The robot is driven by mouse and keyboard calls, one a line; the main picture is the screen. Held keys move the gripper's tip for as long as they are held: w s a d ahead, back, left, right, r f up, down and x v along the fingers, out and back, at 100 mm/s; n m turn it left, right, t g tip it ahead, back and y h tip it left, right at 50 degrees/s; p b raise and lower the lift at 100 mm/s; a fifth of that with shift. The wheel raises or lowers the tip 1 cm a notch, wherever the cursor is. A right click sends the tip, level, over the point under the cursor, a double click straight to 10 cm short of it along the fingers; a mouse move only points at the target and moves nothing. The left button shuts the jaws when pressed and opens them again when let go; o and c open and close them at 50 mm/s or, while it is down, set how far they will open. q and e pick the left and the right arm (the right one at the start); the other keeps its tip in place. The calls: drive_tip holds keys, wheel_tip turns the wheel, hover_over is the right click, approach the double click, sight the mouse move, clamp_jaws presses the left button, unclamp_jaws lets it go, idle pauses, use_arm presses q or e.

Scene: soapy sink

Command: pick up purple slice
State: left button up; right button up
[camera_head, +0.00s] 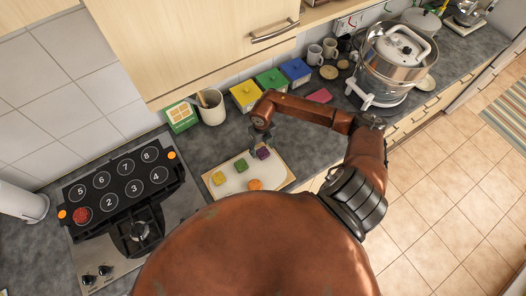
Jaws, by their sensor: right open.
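The purple slice (263,153) lies at the upper right part of a white cutting board (238,185) with a wooden edge. My right gripper (261,142) is open, with its fingers pointing down just above and beside the purple slice. I cannot tell whether they touch it. A yellow slice (218,178), a green slice (241,165) and an orange slice (255,185) lie on the same board. My left gripper is not in view.
Yellow (246,96), green (271,81) and blue (296,71) boxes stand behind, near a white utensil pot (211,106). A black numbered board (122,184) covers part of the hob at left. A steel cooker (397,52) stands at right.

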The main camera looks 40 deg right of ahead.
drive_tip(key=shift+f, duration=0.55)
drive_tip(key=shift+c, duration=0.7)
drive_tip(key=c, duration=1.1)
